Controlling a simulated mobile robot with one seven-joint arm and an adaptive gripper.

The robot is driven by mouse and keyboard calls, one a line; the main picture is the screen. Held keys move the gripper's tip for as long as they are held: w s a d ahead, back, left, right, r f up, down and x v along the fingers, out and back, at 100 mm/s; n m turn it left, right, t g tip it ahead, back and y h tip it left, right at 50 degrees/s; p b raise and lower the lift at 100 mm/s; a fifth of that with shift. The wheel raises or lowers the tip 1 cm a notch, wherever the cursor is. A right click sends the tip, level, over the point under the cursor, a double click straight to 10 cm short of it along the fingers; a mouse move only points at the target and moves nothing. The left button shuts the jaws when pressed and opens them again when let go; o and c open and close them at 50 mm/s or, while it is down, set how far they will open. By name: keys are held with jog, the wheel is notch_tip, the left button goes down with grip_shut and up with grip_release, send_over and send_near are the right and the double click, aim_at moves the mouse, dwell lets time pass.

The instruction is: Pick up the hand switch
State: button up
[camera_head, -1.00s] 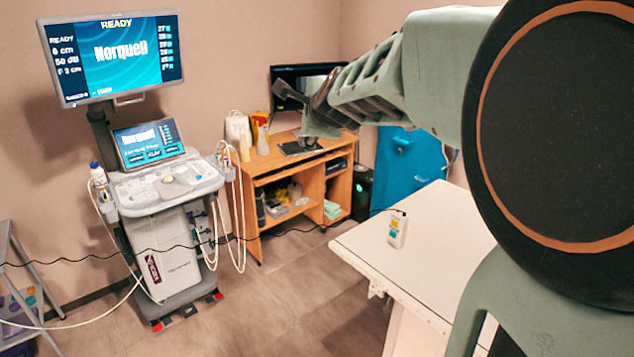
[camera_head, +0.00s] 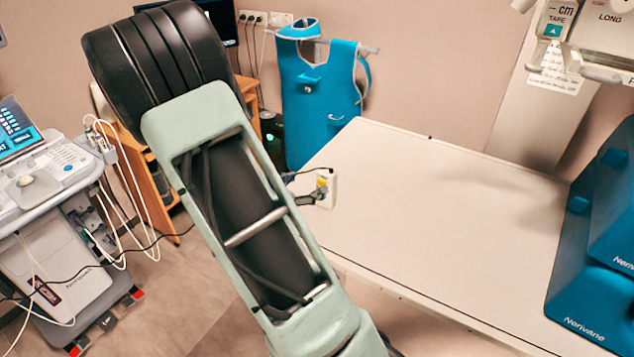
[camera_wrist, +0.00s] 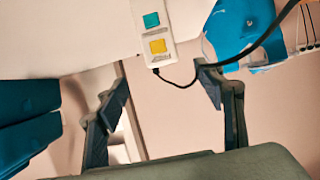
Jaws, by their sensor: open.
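The hand switch (camera_head: 329,190) is a small white box with a yellow button, near the left edge of the white table (camera_head: 430,190). In the wrist view the hand switch (camera_wrist: 152,22) shows a teal and a yellow button, and a dark cable leaves its end. My gripper (camera_wrist: 163,72) is open, with its two dark fingers spread wide on either side of the switch's line. The switch lies beyond the fingertips, not clearly between them. In the head view my arm hides most of my gripper; a dark tip shows beside the switch.
An ultrasound cart (camera_head: 50,250) stands left, with a thin cable crossing towards my arm. Most of the tabletop is bare.

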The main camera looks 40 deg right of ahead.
aim_at(323, 176)
jog(key=x, duration=0.4)
jog(key=shift+s+d+f, duration=0.1)
jog(key=shift+d+f, duration=0.05)
jog(key=shift+d, duration=0.25)
jog(key=x, duration=0.2)
jog(key=p+x, duration=0.1)
jog(key=x, duration=0.2)
jog(key=shift+w+d, duration=0.15)
jog(key=shift+w, duration=0.3)
grip_shut()
